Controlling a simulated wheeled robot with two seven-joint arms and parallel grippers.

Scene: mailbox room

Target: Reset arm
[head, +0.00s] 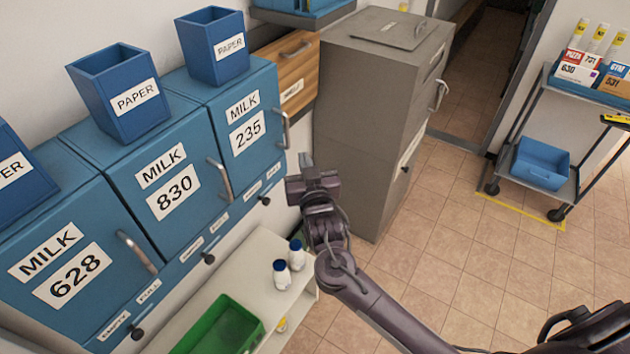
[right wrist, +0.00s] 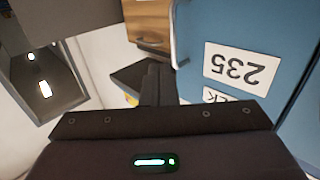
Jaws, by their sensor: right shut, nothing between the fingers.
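My right gripper (head: 308,172) is raised in front of the blue milk box labelled 235 (head: 237,130), just to the right of its handle. Its fingers are shut and empty, and they also show in the right wrist view (right wrist: 158,84). The 235 box (right wrist: 235,35) fills the right side of that view, apart from the fingers. My right arm reaches in from the lower right of the head view. My left gripper does not show in either view.
Milk boxes 830 (head: 150,195) and 628 (head: 70,265) stand left, with blue paper bins (head: 120,92) on top. A grey cabinet (head: 365,130) stands behind the gripper. Below are a white shelf (head: 240,275), a green crate (head: 222,325) and two bottles (head: 283,274). A cart (head: 575,120) stands right; tiled floor between is clear.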

